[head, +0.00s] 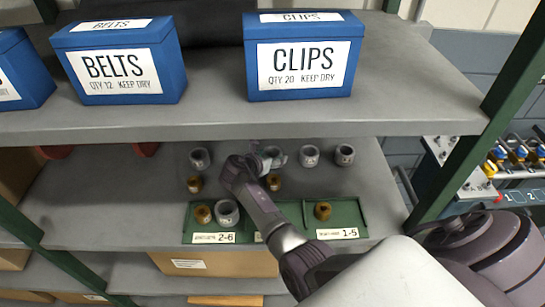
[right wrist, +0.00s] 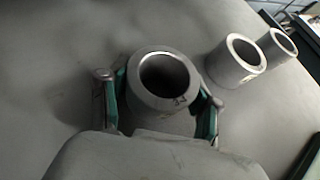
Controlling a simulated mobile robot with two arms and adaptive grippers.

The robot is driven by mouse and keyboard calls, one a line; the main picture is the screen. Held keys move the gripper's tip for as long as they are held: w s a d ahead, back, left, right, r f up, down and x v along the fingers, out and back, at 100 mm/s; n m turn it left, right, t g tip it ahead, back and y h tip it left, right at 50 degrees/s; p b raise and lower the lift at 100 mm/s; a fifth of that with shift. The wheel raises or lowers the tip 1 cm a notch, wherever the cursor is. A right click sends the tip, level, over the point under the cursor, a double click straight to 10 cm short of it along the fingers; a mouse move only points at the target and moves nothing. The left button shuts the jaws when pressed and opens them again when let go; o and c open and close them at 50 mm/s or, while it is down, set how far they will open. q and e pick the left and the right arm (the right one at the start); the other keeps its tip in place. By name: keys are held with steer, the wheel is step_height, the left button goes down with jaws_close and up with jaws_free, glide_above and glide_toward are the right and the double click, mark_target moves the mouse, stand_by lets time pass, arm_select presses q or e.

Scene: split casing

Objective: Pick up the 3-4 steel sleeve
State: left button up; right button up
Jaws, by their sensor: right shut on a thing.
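A grey steel sleeve (right wrist: 163,82) stands between the two fingers of my right gripper (right wrist: 160,100) in the right wrist view. The fingers are shut on its sides, and its open end faces the camera. A small dark mark on its rim is too blurred to read. In the head view this sleeve (head: 273,154) is in the back row on the lower shelf, partly hidden by my right gripper (head: 262,162). I cannot tell whether it is lifted off the shelf. Two more grey sleeves (head: 309,155) (head: 344,155) stand to its right. My left gripper is not in view.
Another grey sleeve (head: 200,158) and brass-coloured ones (head: 194,184) stand nearby. A green tray (head: 290,211) in front holds several sleeves, with labels "2-6" and "1-5". The upper shelf (head: 210,118), bearing blue boxes, overhangs. A green post (head: 468,140) stands at the right.

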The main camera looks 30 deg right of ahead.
steer(key=c, duration=0.5)
steer(key=shift+r, duration=0.1)
jaws_close()
